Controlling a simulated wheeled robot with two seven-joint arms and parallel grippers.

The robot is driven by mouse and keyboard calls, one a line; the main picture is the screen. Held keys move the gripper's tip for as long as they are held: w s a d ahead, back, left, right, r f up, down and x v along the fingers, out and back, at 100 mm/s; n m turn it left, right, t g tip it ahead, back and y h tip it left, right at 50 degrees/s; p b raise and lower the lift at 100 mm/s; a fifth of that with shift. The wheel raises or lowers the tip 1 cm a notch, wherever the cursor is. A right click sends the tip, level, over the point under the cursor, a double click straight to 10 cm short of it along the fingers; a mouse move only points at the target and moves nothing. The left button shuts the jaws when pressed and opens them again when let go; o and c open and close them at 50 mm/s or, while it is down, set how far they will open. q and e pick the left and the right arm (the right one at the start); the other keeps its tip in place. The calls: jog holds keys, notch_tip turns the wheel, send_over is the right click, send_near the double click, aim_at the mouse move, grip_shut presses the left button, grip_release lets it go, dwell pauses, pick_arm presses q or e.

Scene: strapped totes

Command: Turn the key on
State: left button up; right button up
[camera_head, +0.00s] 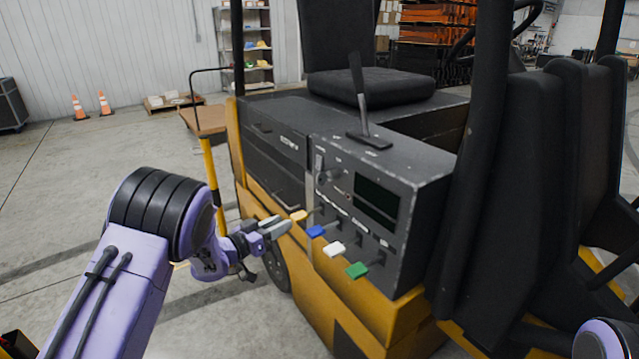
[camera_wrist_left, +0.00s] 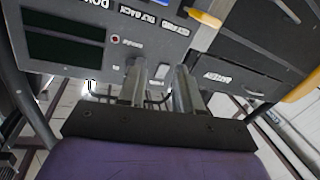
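The dark control panel (camera_head: 385,180) of the forklift faces me in the head view. A small round key switch (camera_head: 323,178) appears to sit at its upper left, below a pale rocker switch (camera_head: 319,162); the key's angle is too small to tell. My left gripper (camera_head: 284,228) is in front of the panel's lower left side, close to the yellow lever, apart from the key switch. In the left wrist view its two fingers (camera_wrist_left: 159,82) are spread with nothing held. The pale switch (camera_wrist_left: 162,72) shows between them; I cannot make out the key there. My right gripper is out of view.
Yellow (camera_head: 299,215), blue (camera_head: 316,231), white (camera_head: 334,249) and green (camera_head: 356,270) levers stick out below the panel. A tall black lever (camera_head: 359,85) stands above it by the seat (camera_head: 370,87). Black forklift parts close off the right. Open floor lies left.

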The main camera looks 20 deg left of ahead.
aim_at(317, 179)
pick_arm(q)
notch_tip(317, 179, up, 10)
jog(key=w+d+m+g+h, duration=0.1)
jog(key=w+d+m+h, duration=0.15)
jog(key=m, duration=0.25)
jog(key=shift+h, duration=0.45)
jog(key=p+x, duration=0.1)
jog(key=x, duration=0.2)
jog(key=p+x, duration=0.1)
jog(key=x, duration=0.1)
jog(key=p+x, duration=0.1)
jog(key=x, duration=0.2)
jog(key=shift+w+f, duration=0.25)
jog(key=shift+w, duration=0.2)
jog(key=shift+w+f, duration=0.15)
jog(key=shift+w, duration=0.1)
jog(key=shift+c, duration=0.3)
grip_shut()
